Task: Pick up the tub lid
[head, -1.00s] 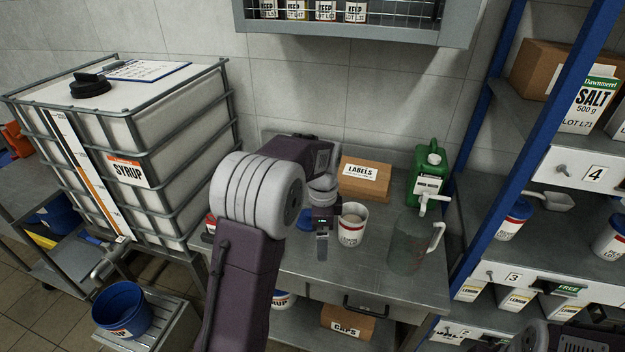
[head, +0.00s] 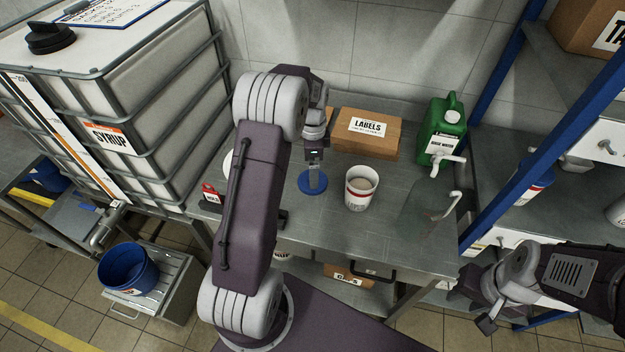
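The blue round tub lid (head: 306,187) lies flat on the steel table. A white open tub (head: 359,194) with pale contents stands just right of it. My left gripper (head: 314,180) points down at the lid, and its finger covers part of the lid's middle. Its fingers overlap from this side, so I cannot tell whether it is open or touching the lid. My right gripper (head: 486,318) hangs low at the right, in front of the shelf and away from the table. Its finger gap is not clear.
A LABELS box (head: 366,135), a green jug (head: 442,132) and a clear pitcher (head: 428,212) stand behind and right of the tub. A small red-labelled item (head: 210,194) is at the table's left. A blue-posted shelf (head: 478,219) bounds the right side.

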